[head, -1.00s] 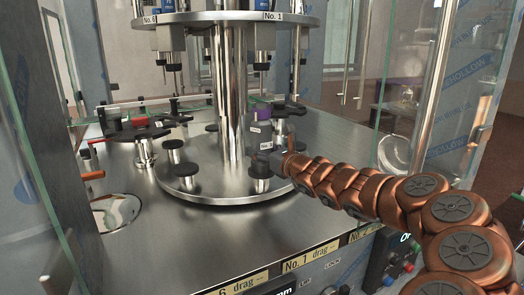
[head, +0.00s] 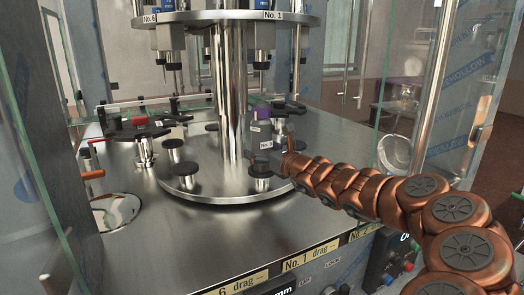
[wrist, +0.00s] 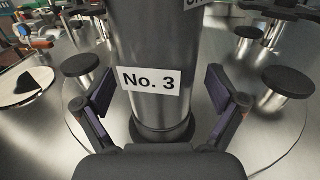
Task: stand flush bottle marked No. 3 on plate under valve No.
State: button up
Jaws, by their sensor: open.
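The flush bottle marked No. 3 (wrist: 150,45) is a grey cylinder. In the head view the bottle (head: 259,128) has a purple cap and stands upright behind my gripper. Its base rests on a round black plate (wrist: 160,132) in the wrist view, on the turntable. My gripper (wrist: 160,90) is open, with one finger on each side of the bottle's lower part and a gap visible at each side. My gripper (head: 270,156) partly hides the base in the head view. The valve signs that I can read above are No. 6 (head: 150,18) and No. 1 (head: 272,16); no valve No. 3 sign shows.
Other black-topped plates (head: 174,143) stand around the steel turntable (head: 225,192). A thick steel column (head: 232,90) rises close left of the bottle. Glass doors (head: 45,130) flank the opening. The front steel deck (head: 170,240) is clear.

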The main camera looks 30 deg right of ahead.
jog(key=s+d, duration=0.1)
jog(key=s, duration=1.1)
jog(key=shift+d, duration=0.15)
dwell(0.3)
